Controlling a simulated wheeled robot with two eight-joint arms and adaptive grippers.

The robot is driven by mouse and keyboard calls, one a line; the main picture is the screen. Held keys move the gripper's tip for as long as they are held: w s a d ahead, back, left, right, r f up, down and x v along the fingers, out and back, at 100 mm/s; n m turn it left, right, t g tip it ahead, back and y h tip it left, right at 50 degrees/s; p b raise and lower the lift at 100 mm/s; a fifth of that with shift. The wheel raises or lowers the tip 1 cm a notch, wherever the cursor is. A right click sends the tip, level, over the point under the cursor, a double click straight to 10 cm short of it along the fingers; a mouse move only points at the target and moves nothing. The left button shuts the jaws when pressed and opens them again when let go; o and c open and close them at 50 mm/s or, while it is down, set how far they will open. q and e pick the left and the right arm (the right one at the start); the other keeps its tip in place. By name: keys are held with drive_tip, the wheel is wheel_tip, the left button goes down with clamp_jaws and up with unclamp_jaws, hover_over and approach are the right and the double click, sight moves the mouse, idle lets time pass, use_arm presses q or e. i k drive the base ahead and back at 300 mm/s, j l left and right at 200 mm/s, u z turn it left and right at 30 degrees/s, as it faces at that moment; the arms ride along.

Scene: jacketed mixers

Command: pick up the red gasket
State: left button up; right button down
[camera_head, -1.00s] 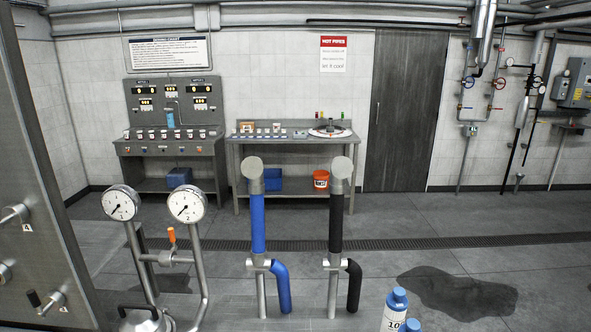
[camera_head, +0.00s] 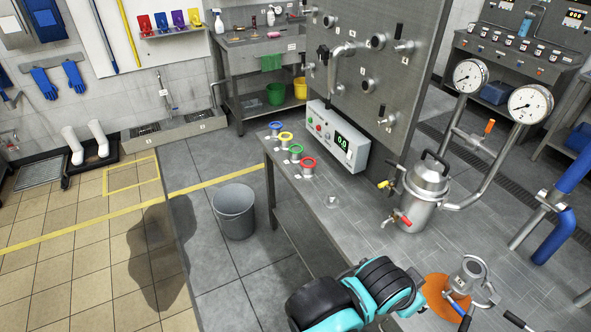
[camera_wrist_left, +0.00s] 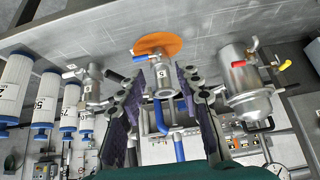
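The red gasket (camera_head: 307,163) is a ring on a small pale holder on the grey bench, at the near end of a row of coloured rings. Green (camera_head: 296,149), yellow (camera_head: 285,137) and blue (camera_head: 275,126) rings stand behind it. My left arm comes in at the bottom of the head view, in front of the bench; its fingertips cannot be made out there. In the left wrist view my left gripper (camera_wrist_left: 162,105) has its two dark fingers apart, with no object visibly held. The red gasket does not show there. My right gripper is in neither current view.
A control box (camera_head: 337,136) stands behind the rings. A steel vessel (camera_head: 424,190) with a red-handled tap and a smaller vessel on an orange disc (camera_head: 436,296) stand farther right. A grey bin (camera_head: 235,211) is on the floor left of the bench.

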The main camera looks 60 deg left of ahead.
sight(305, 167)
drive_tip(key=u, duration=2)
drive_tip(key=i+j+z, duration=0.15)
drive_tip(key=i+j, duration=0.15)
drive_tip(key=i+j+z, duration=0.15)
drive_tip(key=i+j, duration=0.2)
drive_tip(key=i+j+z, duration=0.15)
drive_tip(key=i+j, duration=0.15)
drive_tip(key=i+j+z, duration=0.15)
drive_tip(key=i+j, duration=0.15)
drive_tip(key=j, duration=0.2)
drive_tip(key=i+j+z, duration=0.15)
drive_tip(key=j, duration=0.3)
drive_tip(key=i+j+z, duration=0.15)
drive_tip(key=i+j, duration=0.2)
drive_tip(key=j, duration=0.1)
